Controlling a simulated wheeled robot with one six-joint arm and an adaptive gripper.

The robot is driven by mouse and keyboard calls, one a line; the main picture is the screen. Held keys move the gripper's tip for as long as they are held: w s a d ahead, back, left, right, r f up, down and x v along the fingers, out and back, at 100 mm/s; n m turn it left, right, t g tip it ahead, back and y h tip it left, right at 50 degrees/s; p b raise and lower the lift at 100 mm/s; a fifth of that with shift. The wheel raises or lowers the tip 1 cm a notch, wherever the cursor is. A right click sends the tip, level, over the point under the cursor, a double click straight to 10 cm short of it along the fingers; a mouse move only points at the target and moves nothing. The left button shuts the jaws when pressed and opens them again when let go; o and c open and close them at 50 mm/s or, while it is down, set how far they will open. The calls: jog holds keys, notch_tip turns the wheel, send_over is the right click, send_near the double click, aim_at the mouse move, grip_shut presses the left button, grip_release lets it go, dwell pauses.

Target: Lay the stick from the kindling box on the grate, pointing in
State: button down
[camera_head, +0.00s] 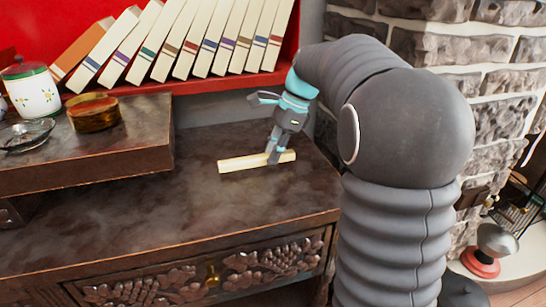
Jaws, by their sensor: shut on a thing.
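A pale wooden stick (240,163) lies nearly level over the dark cabinet top (215,210), its right end slightly higher in the picture. My gripper (275,158) points down and is shut on the stick towards its right end. I cannot tell if the stick touches the top or is just above it. Dark metal bars (515,205) show at the far right edge by the stone wall; I cannot tell if they are the grate. I do not see a kindling box.
Leaning books (205,40) fill a red shelf behind my gripper. A raised wooden stand (120,150) at left carries a lidded white jar (30,88), an amber bowl (94,111) and a glass dish (25,134). A stone wall (450,50) rises at right. The cabinet's front middle is clear.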

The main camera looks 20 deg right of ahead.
jog(key=shift+f, duration=0.65)
jog(key=c, duration=1)
grip_release()
jog(key=shift+f, duration=0.1)
jog(key=p+v, duration=0.1)
jog(key=v, duration=1.1)
jog(key=shift+a+p, duration=0.1)
jog(key=shift+p, duration=0.3)
